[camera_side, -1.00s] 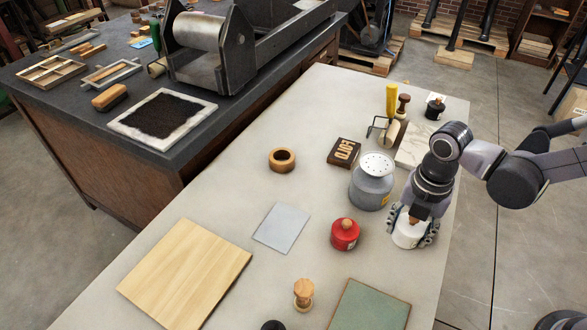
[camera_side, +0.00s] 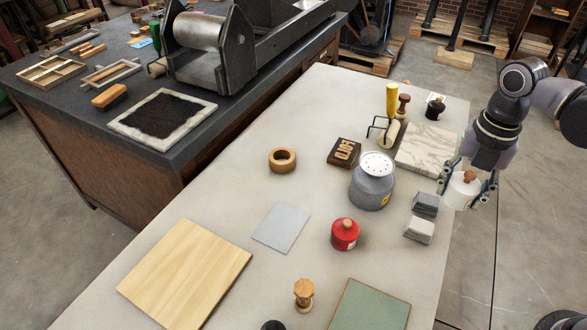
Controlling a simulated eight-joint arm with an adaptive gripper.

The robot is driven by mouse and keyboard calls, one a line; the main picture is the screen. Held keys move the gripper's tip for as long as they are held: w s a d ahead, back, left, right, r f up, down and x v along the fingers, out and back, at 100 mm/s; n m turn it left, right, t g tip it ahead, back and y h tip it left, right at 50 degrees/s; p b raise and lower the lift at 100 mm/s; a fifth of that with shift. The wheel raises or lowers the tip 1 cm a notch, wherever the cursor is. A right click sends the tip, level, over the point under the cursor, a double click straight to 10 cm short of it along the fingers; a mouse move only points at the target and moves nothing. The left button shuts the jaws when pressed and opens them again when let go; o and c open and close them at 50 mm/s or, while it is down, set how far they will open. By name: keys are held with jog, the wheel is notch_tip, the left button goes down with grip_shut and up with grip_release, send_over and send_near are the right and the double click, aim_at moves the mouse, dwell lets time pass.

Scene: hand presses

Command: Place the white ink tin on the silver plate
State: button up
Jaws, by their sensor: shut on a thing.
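The white ink tin (camera_side: 462,191) has a brown knob on its lid. My gripper (camera_side: 466,184) is shut on it, with a finger on each side. The tin is held up in the air near the right edge of the table, and it looks roughly upright. The silver plate (camera_side: 282,228) is a flat, bare grey square on the middle of the pale table, well to the left of my gripper. Nothing lies on it.
Between my gripper and the plate stand a grey can (camera_side: 371,183), a red tin (camera_side: 344,234) and grey blocks (camera_side: 421,220). A marble slab (camera_side: 430,148) lies at the back right.

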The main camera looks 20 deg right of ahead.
jog(key=w+a+r, duration=0.3)
jog(key=w+a, duration=0.1)
jog(key=w, duration=0.2)
send_over(282, 226)
jog(key=shift+n, duration=0.4)
notch_tip(282, 226, down, 14)
jog(key=shift+r, duration=0.1)
jog(key=shift+f, duration=2)
jog(key=shift+f, duration=0.1)
jog(key=o, duration=1.4)
jog(key=shift+c, duration=0.2)
